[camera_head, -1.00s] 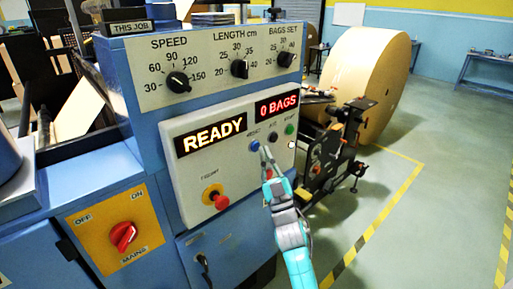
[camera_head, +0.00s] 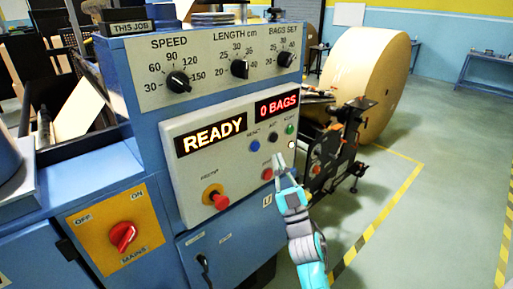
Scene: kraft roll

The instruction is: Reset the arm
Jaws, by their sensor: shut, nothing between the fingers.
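My gripper (camera_head: 278,161) is shut and empty in the head view. It is in front of the right part of the control panel, below the dark button (camera_head: 273,137) and close to a red button (camera_head: 267,174). I cannot tell how far its tip is from the panel face. My teal and grey arm reaches up to it from the bottom right. The blue button (camera_head: 255,146) is in full view to the upper left of the gripper. The green button (camera_head: 290,129) is above and to its right.
The panel display reads READY (camera_head: 211,137) and the counter reads 0 BAGS (camera_head: 277,106). A red stop knob (camera_head: 219,200) and a red mains switch (camera_head: 123,236) are to the left. A large kraft roll (camera_head: 367,84) stands behind a black mechanism (camera_head: 338,147). Floor to the right is clear.

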